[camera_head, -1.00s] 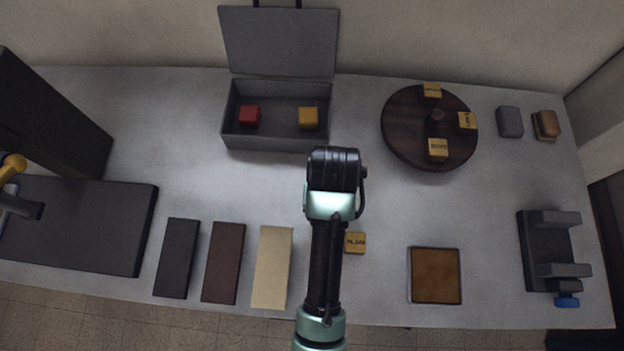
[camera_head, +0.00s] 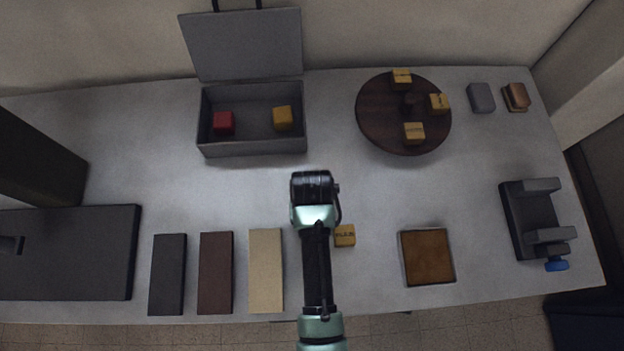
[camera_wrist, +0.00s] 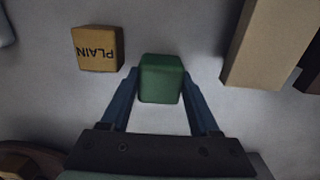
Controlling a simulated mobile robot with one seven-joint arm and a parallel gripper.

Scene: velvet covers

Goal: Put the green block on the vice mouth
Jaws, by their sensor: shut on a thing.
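The green block (camera_wrist: 160,79) is between the two fingers of my gripper (camera_wrist: 160,92) in the wrist view, and the gripper is shut on it. In the head view the block is hidden under my arm's end (camera_head: 314,190), which is over the middle of the table. The vice (camera_head: 534,220) stands at the right end of the table, well to the right of my gripper. It is dark grey, with two upright jaws, an open gap between them, and a blue handle (camera_head: 557,264) at the front.
A block marked PLAIN (camera_head: 344,236) lies just right of my arm. An open grey box (camera_head: 252,148) holds red and yellow blocks. A round turntable (camera_head: 375,125) carries 3 labelled blocks. A brown square pad (camera_head: 427,257) lies between my arm and the vice. Flat bars (camera_head: 266,270) lie left.

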